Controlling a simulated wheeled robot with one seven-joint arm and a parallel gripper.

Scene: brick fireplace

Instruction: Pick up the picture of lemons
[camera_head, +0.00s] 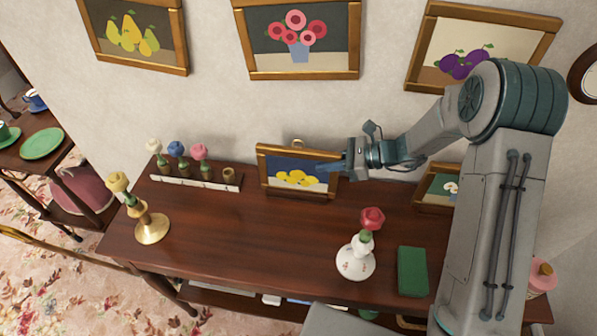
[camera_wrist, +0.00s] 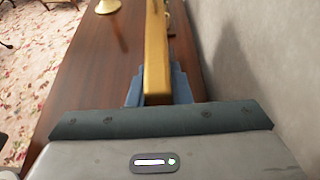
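The picture of lemons (camera_head: 298,178) has a gold-brown frame and yellow lemons on blue and white. It stands upright, leaning slightly, at the back of the dark wooden table. My gripper (camera_head: 328,167) is at its right edge in the head view. In the wrist view, the frame's edge (camera_wrist: 157,55) runs between the two blue fingers of my gripper (camera_wrist: 158,88), one on each side. The frame hides the inner finger faces, so I cannot tell whether they press on it.
The table (camera_head: 240,225) holds a rack of flowers (camera_head: 195,180) left of the picture, a brass candlestick (camera_head: 151,228), a white vase (camera_head: 356,261), a green book (camera_head: 412,271) and another framed picture (camera_head: 437,190) at right. The wall is close behind. The table's middle is clear.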

